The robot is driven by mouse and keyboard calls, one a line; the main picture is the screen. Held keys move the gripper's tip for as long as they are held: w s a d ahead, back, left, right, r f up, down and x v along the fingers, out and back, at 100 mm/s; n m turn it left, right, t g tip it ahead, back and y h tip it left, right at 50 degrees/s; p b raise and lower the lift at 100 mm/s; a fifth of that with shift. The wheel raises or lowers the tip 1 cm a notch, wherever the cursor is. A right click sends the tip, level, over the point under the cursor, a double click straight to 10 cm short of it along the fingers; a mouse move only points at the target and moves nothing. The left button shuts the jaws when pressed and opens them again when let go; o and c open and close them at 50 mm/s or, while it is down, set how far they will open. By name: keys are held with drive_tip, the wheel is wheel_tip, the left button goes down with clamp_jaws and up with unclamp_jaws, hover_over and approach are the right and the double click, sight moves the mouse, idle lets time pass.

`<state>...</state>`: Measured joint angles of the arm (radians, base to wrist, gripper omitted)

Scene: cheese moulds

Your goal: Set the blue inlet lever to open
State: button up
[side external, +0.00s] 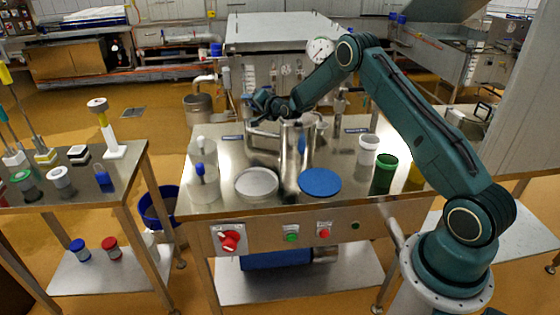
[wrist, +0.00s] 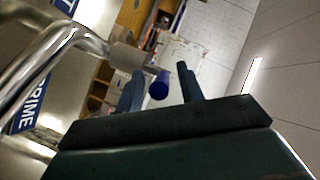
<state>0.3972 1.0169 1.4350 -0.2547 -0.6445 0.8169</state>
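The blue inlet lever's round blue end (wrist: 159,86) shows in the wrist view on a grey fitting at the end of a bent steel pipe. My gripper (wrist: 160,70) is open, with one finger on each side of the blue end. A gap shows between the blue end and the right finger; whether the left finger touches it cannot be told. In the side view my gripper (side external: 252,101) is low over the back left of the steel table, beside the pipework. The lever is too small and covered there to make out its position.
The steel table (side external: 225,205) holds bent pipes (side external: 265,133), a grey disc (side external: 257,184), a blue disc (side external: 320,182), a white cup (side external: 367,151) and a green cup (side external: 384,173). A red knob (side external: 229,241) is on the front panel.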

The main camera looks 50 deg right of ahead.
drive_tip(key=shift+r, duration=0.15)
wheel_tip(320, 180, up, 20)
idle(0.9)
drive_tip(key=shift+f, duration=0.2)
drive_tip(key=c, duration=0.5)
drive_tip(key=shift+w+a+f, duration=0.1)
drive_tip(key=shift+w+f, duration=0.05)
drive_tip(key=shift+f, duration=0.05)
clamp_jaws()
drive_tip(key=w+a+f+n+g+h, duration=0.2)
drive_tip(key=a+f+n+h, duration=0.1)
drive_tip(key=f+n, duration=0.3)
drive_tip(key=w+a+f+n+g+h, duration=0.1)
drive_tip(key=a+f+n+g+h, duration=0.2)
drive_tip(key=f, duration=0.4)
drive_tip(key=s+a+f+n+h, duration=0.4)
drive_tip(key=s+a+n+h, duration=0.1)
drive_tip(key=a+n, duration=0.4)
drive_tip(key=shift+s+a+f+n, duration=0.15)
drive_tip(key=shift+a+f+n, duration=0.15)
drive_tip(key=shift+f+n, duration=0.1)
